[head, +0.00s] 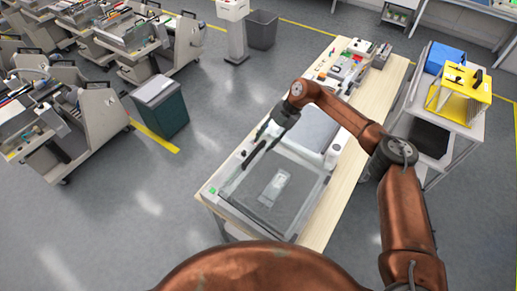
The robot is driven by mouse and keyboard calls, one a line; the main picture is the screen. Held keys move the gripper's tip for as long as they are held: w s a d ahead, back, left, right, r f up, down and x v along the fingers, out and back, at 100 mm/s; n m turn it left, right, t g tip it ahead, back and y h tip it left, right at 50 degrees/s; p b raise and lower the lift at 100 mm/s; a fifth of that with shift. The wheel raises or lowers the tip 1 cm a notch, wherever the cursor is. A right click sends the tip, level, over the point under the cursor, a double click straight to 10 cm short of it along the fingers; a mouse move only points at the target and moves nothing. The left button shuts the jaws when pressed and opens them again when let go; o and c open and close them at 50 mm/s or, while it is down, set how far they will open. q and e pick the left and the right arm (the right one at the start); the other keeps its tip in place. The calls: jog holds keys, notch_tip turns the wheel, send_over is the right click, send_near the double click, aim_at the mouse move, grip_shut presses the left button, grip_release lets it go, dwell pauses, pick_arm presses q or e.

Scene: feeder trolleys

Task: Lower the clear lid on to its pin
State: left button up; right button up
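The clear lid (303,190) is a see-through panel over the machine (250,225) at the near end of the wooden bench. A pale object (273,188) shows on the dark bed through it. The picture is too small to show how far the lid is raised, and I cannot make out the pin. My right gripper (254,156) reaches in from the right, pointing down at the lid's left back side. Its dark fingers are at or just above the lid's edge; I cannot tell whether they touch or hold it. My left gripper is not in view.
Small coloured parts and boxes (352,62) lie on the bench's far end. A white trolley (468,115) with a yellow rack (462,92) stands at the right. A dark green bin (160,105) and feeder trolleys (85,120) stand at the left, with clear floor between.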

jog(key=v, duration=0.4)
jog(key=shift+w+d+r, duration=0.1)
jog(key=shift+d+r, duration=0.1)
jog(key=shift+r, duration=0.15)
